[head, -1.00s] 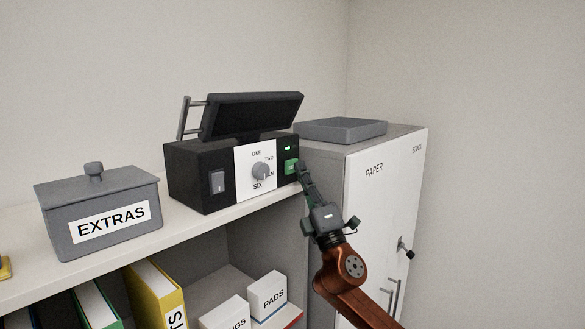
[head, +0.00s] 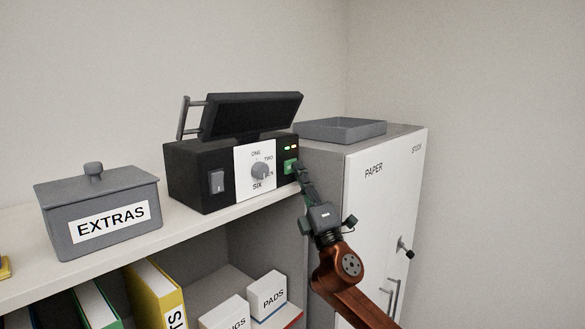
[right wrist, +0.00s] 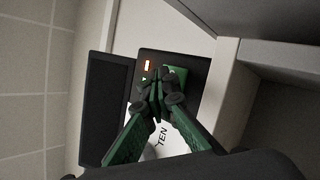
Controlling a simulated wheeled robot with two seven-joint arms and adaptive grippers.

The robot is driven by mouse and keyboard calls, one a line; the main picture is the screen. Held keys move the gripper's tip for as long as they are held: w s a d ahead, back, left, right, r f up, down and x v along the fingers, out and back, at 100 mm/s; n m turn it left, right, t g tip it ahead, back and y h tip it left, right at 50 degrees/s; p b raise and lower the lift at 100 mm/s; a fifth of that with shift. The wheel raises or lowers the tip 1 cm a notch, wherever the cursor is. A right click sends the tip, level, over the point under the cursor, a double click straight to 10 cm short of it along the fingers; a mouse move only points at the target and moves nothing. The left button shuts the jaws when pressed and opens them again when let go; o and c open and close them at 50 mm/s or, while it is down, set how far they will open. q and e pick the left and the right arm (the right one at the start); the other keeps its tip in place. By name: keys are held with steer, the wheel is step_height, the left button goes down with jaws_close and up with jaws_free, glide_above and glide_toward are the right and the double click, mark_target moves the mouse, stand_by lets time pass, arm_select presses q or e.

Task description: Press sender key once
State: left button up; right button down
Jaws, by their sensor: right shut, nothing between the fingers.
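The sender (head: 205,165) is a black box with a dark tilted screen on top, standing on the shelf. Its front has a grey rocker switch (head: 217,182), a white dial panel and, at the right end, a green key (head: 290,166). My right gripper (head: 299,170) is shut and empty, its fingertips at the green key. In the right wrist view the shut fingertips (right wrist: 162,93) overlap the near edge of the green key (right wrist: 179,74); whether they touch it I cannot tell. My left gripper is not in view.
A grey lidded EXTRAS box (head: 105,215) stands left of the sender. A white cabinet (head: 375,210) with a grey tray (head: 340,130) on top stands close on the right. Binders and small white boxes (head: 267,292) fill the shelf below.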

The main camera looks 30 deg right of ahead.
stand_by(0.5)
steer(key=shift+s+d, duration=0.25)
steer(key=shift+s, duration=0.45)
steer(key=shift+s+d, duration=0.35)
steer(key=shift+s, duration=0.4)
steer(key=shift+s+d, duration=0.3)
steer(key=shift+s, duration=0.5)
steer(key=shift+s+d, duration=0.35)
steer(key=shift+s, duration=0.4)
steer(key=shift+f, duration=0.1)
